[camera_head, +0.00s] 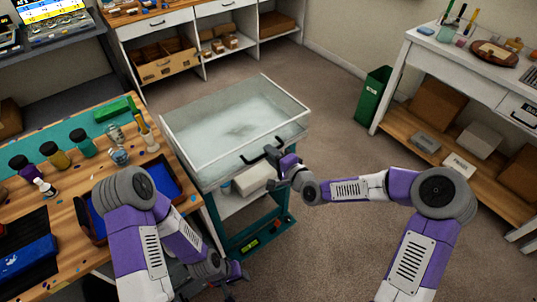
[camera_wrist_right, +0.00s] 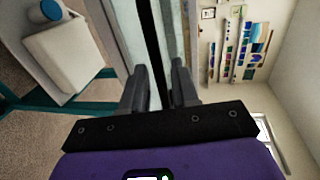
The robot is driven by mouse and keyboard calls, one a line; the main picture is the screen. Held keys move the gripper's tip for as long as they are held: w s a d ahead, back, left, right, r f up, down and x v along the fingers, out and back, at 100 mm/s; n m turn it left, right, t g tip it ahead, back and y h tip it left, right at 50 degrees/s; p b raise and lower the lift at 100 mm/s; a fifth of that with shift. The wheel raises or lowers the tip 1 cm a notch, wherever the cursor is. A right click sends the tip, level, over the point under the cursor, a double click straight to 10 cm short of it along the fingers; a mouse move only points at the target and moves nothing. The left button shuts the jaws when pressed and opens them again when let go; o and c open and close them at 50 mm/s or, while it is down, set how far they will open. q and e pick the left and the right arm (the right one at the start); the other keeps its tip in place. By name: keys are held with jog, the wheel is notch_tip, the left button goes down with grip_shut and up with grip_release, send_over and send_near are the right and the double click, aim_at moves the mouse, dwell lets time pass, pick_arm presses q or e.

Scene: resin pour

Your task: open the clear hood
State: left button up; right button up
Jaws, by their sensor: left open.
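The clear hood (camera_head: 236,125) is a see-through box lid with pale edges. It lies closed over the top of a teal-framed cart in the head view. Its black bar handle (camera_head: 258,153) is on the front side. My right gripper (camera_head: 277,160) is at the right end of this handle. In the right wrist view its two fingers (camera_wrist_right: 160,80) stand apart, with a dark bar running between them; whether they press on it is unclear. My left gripper (camera_head: 240,274) is open and low in front of the cart, away from the hood, partly hidden by my arm.
A wooden workbench (camera_head: 75,215) with bottles, cups and a blue tray stands left of the cart. A green bin (camera_head: 372,95) and a white shelf desk are at the right. Carpet right of the cart is clear.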

jog(key=shift+x, duration=0.9)
grip_shut()
